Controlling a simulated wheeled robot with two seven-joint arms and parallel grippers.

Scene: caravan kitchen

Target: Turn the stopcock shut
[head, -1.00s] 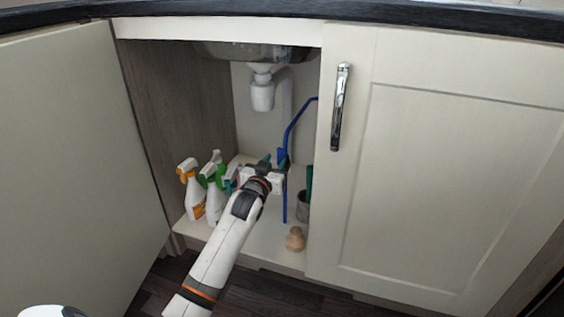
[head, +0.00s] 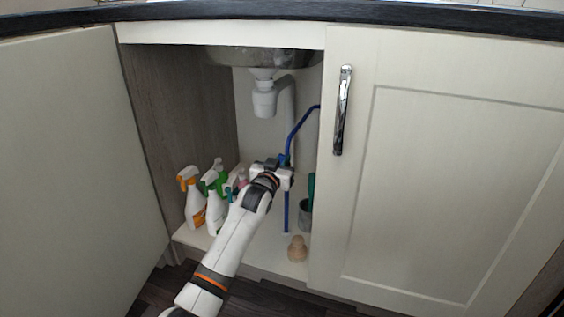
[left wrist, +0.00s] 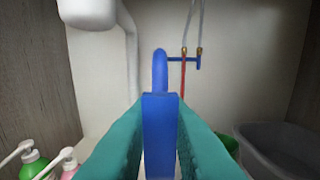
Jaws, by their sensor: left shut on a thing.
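The stopcock's blue handle (left wrist: 160,132) stands upright in the middle of the left wrist view, between the two teal fingers. My left gripper (left wrist: 160,140) is shut on this handle, with one finger on each side. In the head view my left gripper (head: 281,163) reaches into the open cupboard beside the blue pipe (head: 300,128). There its wrist and jaws hide most of the stopcock. My right gripper is not in view.
Several spray bottles (head: 194,207) stand at the cupboard's left. A wooden object (head: 297,249) and a grey container (head: 305,215) stand at the right. The white drain trap (head: 264,102) hangs above. The open door (head: 70,170) flanks the left, the closed door (head: 440,180) the right.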

